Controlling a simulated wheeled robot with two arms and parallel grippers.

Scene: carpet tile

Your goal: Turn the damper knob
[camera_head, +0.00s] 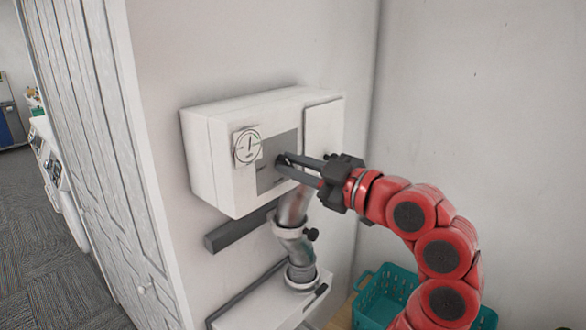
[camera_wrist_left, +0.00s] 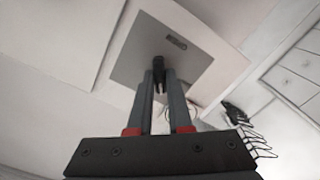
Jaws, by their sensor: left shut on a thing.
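A white wall box (camera_head: 226,170) has a grey panel (camera_head: 266,180) on its front, with a dark knob (camera_head: 281,160) on the panel. The red arm's left gripper (camera_head: 284,166) reaches in from the right and its fingertips are at this knob. In the left wrist view the gripper (camera_wrist_left: 160,80) is shut on the dark knob (camera_wrist_left: 159,65), in front of the grey panel (camera_wrist_left: 190,68). The fingers hide part of the knob, and its turn angle cannot be told. My right gripper is not in view.
A round dial (camera_head: 248,146) is on the box left of the panel. Below, a metal pipe (camera_head: 294,240) with a small black knob (camera_head: 311,234) runs down to a white unit (camera_head: 262,308). A teal basket (camera_head: 385,295) stands lower right. A white panelled door (camera_head: 95,130) is at left.

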